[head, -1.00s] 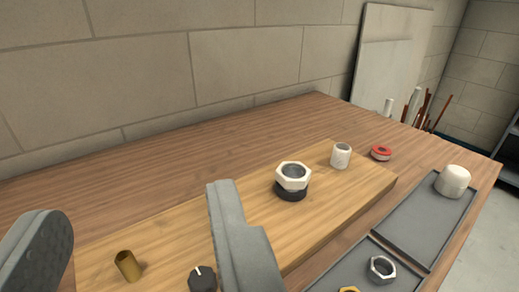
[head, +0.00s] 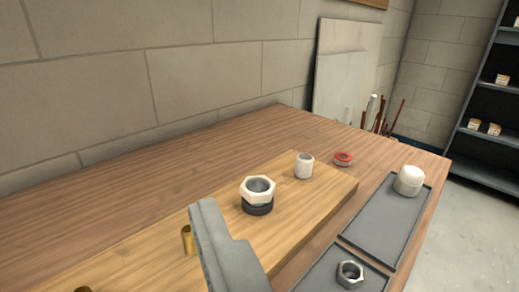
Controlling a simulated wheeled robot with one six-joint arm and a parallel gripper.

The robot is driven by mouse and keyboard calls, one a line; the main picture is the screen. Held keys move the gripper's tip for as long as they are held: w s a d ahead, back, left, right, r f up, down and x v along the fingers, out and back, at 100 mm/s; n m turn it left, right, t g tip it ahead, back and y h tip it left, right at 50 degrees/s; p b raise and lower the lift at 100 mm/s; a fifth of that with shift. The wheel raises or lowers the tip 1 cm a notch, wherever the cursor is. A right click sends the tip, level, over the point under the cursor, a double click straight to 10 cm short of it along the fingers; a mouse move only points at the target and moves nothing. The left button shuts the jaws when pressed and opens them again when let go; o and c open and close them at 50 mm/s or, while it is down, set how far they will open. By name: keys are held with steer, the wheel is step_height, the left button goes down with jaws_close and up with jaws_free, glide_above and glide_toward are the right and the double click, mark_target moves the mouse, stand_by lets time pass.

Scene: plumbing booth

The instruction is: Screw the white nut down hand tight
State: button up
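The white hex nut (head: 257,190) sits on top of a black ring-shaped fitting (head: 258,208) on the light wooden board (head: 323,192). It looks roughly level, with a dark round opening in its middle. Whether its thread is engaged cannot be seen. One grey finger of my gripper (head: 225,245) shows at bottom centre, nearer the camera and to the lower left of the nut, apart from it in the picture. The other finger is outside the frame. The gripper looks wide open, with nothing held in view.
A white cylinder (head: 304,166) and a red ring (head: 343,159) stand beyond the nut. A brass tube (head: 187,240) is left of my finger. The wall (head: 170,80) runs behind.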

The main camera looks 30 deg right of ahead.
steer(key=n+g, duration=0.3)
steer(key=g, duration=1.4)
glide_above(260, 188)
step_height(260, 188, down, 17)
steer(key=shift+f, duration=0.1)
